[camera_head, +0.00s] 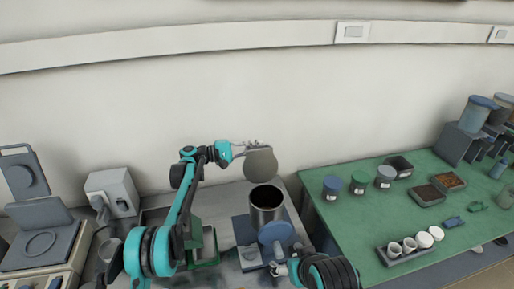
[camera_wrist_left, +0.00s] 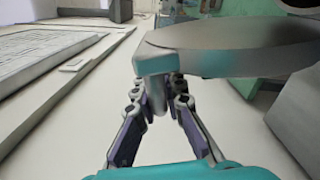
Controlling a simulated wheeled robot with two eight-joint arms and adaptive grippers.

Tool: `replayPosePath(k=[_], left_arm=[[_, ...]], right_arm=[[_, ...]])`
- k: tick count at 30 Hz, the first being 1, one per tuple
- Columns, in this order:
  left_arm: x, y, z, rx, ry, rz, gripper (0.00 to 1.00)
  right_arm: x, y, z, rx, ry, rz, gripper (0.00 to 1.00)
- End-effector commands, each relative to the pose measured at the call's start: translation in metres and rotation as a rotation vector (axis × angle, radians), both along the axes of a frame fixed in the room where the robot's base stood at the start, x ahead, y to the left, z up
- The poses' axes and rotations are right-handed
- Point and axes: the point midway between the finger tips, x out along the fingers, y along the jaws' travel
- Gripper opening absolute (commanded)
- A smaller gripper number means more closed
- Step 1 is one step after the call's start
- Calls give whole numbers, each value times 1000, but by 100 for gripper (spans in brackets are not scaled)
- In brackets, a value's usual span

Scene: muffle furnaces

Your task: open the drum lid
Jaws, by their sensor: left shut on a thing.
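The drum (camera_head: 266,212) is a grey metal cylinder with its top open, standing on the bench below the wall. The drum lid (camera_head: 261,165), a round grey disc, is off the drum and tilted, above and slightly left of its mouth. My left gripper (camera_head: 250,146) is shut on the lid at its upper edge. In the left wrist view the fingers (camera_wrist_left: 160,97) close on a small knob under the lid (camera_wrist_left: 235,50), whose disc fills the upper right. My right gripper (camera_head: 279,268) is low at the front, near a blue round part; its jaws are too small to read.
The blue round part (camera_head: 276,233) stands in front of the drum. A green tray (camera_head: 203,249) lies left of it. The green table (camera_head: 345,222) at right holds jars, trays and a rack of white cups (camera_head: 409,246). A white device (camera_head: 112,192) stands at left.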

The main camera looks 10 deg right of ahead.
Motion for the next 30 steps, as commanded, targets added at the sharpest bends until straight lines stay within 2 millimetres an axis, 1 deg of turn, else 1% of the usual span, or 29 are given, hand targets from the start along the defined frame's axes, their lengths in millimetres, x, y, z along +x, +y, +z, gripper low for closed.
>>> replayPosePath(k=[6,7,9,17,20,23,26,30], left_arm=[[0,0,-1,2,-1,0,0],[0,0,-1,2,-1,0,15],[0,0,-1,2,-1,0,32],[0,0,0,1,-1,0,32],[0,4,0,0,-1,1,32],[0,16,0,1,-1,4,32],[0,36,0,1,-1,4,32],[-1,68,-1,1,0,5,32]], right_arm=[[0,0,0,0,0,0,79],[0,0,0,0,0,0,79],[0,0,0,0,0,0,79],[0,0,0,0,0,0,79],[0,0,0,0,0,0,79],[0,0,0,0,0,0,79],[0,0,0,0,0,0,79],[0,0,0,0,0,0,79]])
